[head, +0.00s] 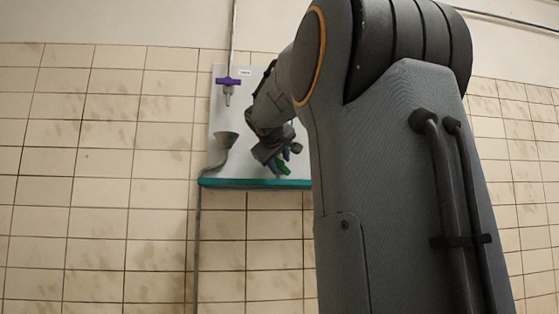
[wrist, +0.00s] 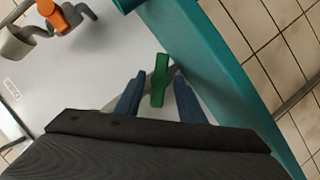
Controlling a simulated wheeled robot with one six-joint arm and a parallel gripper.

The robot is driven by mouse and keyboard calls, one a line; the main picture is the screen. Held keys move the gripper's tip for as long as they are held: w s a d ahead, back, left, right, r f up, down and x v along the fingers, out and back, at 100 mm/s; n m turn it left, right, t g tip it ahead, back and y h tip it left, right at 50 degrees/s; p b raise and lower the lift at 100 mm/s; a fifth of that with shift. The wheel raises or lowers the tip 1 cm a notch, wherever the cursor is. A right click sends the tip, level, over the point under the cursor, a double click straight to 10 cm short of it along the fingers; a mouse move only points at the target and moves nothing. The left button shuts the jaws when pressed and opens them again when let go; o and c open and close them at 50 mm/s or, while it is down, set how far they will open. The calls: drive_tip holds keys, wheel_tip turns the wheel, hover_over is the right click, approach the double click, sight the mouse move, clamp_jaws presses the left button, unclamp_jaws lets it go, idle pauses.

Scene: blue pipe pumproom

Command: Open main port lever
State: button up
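A green lever (wrist: 160,80) stands out from the white panel in the wrist view, and it also shows in the head view (head: 282,167). My gripper (wrist: 159,97) is open, with one blue finger on each side of the green lever. A gap shows between the lever and each finger, so it is not gripped. In the head view my gripper (head: 278,158) is at the lower part of the panel, partly behind my arm. No readable label shows which lever is the main port lever.
The white panel (head: 222,112) has a teal ledge (head: 250,183) along its bottom, close to my gripper. A purple-handled valve (head: 229,82) and a grey funnel (head: 226,140) are on the left. An orange lever (wrist: 52,15) shows at the wrist view's upper left. My arm hides the panel's right side.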

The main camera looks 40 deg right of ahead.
drive_tip(key=shift+d, duration=0.1)
clamp_jaws()
drive_tip(key=shift+m+p, duration=0.3)
drive_tip(key=m+y+p, duration=0.2)
drive_tip(key=shift+s+d+r+m+p, duration=0.1)
drive_tip(key=shift+d+r+m+p, duration=0.1)
drive_tip(key=shift+m+p, duration=0.1)
drive_tip(key=m+t+y+p, duration=0.1)
drive_tip(key=m+p, duration=0.1)
drive_tip(key=shift+m+t+y, duration=0.3)
drive_tip(key=shift+y, duration=0.1)
drive_tip(key=shift+f+p, duration=0.1)
drive_tip(key=shift+p, duration=0.2)
